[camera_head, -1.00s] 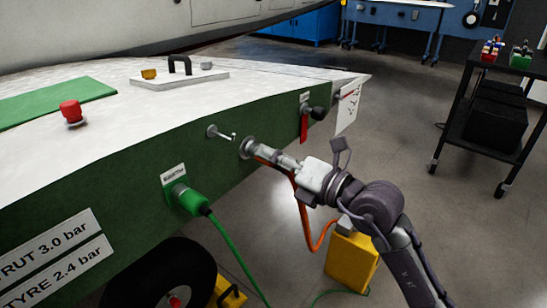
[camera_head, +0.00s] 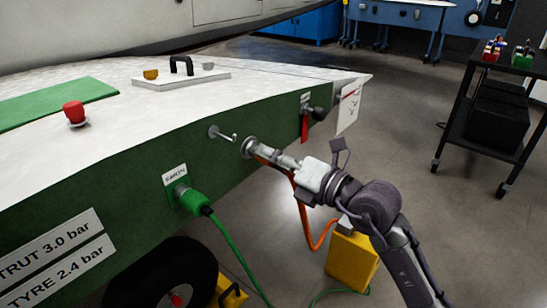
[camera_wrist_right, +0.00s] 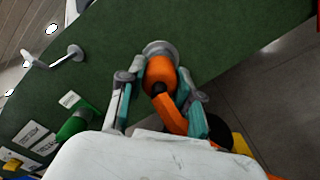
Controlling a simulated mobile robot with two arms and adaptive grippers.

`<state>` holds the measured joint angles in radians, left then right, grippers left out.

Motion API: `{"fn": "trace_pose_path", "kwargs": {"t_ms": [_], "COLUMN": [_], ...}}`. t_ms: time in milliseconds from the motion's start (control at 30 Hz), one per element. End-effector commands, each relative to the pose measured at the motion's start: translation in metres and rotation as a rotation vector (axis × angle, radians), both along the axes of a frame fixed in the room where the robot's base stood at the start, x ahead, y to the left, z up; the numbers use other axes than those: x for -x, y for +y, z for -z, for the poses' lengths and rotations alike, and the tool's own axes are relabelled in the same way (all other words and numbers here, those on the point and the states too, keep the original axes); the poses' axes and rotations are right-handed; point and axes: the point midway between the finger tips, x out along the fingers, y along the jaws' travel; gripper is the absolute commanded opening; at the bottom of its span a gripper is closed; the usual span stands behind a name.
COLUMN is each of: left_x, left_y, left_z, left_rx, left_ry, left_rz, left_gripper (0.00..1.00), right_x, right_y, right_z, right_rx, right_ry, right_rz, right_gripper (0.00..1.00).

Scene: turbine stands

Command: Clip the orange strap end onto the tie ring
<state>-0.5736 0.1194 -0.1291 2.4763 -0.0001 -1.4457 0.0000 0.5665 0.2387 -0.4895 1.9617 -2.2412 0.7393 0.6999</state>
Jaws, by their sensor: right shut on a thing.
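The tie ring (camera_head: 249,146) shows as a round metal fitting on the green side panel; its centre is mostly hidden. In the right wrist view the fitting (camera_wrist_right: 158,47) is directly behind the orange strap end (camera_wrist_right: 161,73). My right gripper (camera_head: 264,155) is shut on the strap end, its fingers on both sides of it (camera_wrist_right: 156,82). The strap end is up against the fitting or very close; I cannot tell whether it is clipped. The orange strap (camera_head: 303,215) hangs down from the gripper in a loop to the yellow block (camera_head: 352,262). My left gripper is not in view.
A metal hook-shaped peg (camera_head: 222,134) sticks out left of the fitting. A green plug with cable (camera_head: 190,197) is lower left. A red tag (camera_head: 304,128) and black knob (camera_head: 317,113) are to the right. A black wheel (camera_head: 165,275) is below.

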Motion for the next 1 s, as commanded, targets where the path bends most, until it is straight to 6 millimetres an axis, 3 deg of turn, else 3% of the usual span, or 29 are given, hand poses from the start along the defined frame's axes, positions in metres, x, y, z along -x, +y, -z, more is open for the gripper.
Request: {"fn": "trace_pose_path", "kwargs": {"t_ms": [133, 167, 300, 533, 600, 1000], "left_x": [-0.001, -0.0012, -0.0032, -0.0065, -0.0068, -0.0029], "left_y": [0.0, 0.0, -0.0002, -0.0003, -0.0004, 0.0], "left_z": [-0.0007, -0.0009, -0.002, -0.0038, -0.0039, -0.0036], "left_rx": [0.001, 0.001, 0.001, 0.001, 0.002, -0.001], "left_ry": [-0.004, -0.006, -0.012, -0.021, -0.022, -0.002], "left_rz": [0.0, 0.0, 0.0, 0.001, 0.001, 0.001], "left_gripper": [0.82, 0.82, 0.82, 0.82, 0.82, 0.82], "right_x": [-0.0004, -0.0003, -0.0003, -0.0002, -0.0003, 0.0022], "right_y": [0.0004, 0.0005, 0.0003, 0.0001, 0.0001, -0.0042], "right_z": [-0.0021, -0.0021, -0.0019, -0.0012, -0.0008, -0.0007], "right_rx": [-0.004, -0.004, -0.003, -0.002, -0.001, -0.001], "right_ry": [-0.004, -0.004, -0.003, -0.002, -0.002, -0.001], "right_rz": [0.001, 0.001, 0.001, 0.0, 0.0, 0.002], "right_gripper": [0.0, 0.39, 0.62, 0.63, 0.71, 0.71]}}
